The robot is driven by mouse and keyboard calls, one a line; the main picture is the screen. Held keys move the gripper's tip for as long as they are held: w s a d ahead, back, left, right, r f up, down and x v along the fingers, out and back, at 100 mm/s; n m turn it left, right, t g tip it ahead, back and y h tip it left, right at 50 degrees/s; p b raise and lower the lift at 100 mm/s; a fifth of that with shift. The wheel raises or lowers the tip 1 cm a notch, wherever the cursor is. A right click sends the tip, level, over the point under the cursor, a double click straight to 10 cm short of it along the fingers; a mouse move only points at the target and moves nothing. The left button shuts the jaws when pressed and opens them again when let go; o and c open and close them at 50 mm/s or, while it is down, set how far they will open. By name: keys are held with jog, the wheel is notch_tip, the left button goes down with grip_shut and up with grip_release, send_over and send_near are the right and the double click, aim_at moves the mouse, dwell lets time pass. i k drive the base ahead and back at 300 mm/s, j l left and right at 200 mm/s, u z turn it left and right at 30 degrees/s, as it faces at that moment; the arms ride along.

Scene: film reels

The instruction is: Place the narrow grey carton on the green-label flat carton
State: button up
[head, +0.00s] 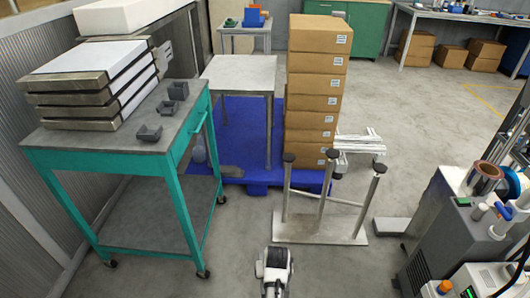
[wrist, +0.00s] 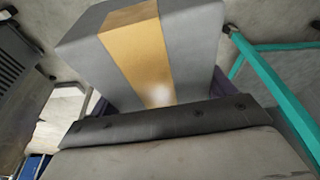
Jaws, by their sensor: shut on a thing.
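The narrow grey carton (wrist: 195,45), with a tan stripe down its middle, fills the upper middle of the wrist view. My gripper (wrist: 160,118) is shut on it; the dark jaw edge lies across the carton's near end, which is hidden. The carton looks clear of the floor, which shows beyond it. In the head view only a white and black part of my arm shows at the bottom, and I cannot make out the carton there. I cannot identify a green-label flat carton in either view.
A teal cart (head: 108,160) with metal trays stands at left; its frame (wrist: 268,80) shows in the wrist view. A stack of brown cartons (head: 314,90) stands on a blue pallet (head: 240,120). A metal stand (head: 320,225) is ahead. Machinery (head: 450,240) is at right.

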aim_at(325, 24)
jog(key=i+z, duration=0.25)
jog(key=i, duration=0.2)
jog(key=i+z, duration=0.3)
jog(key=i, duration=0.15)
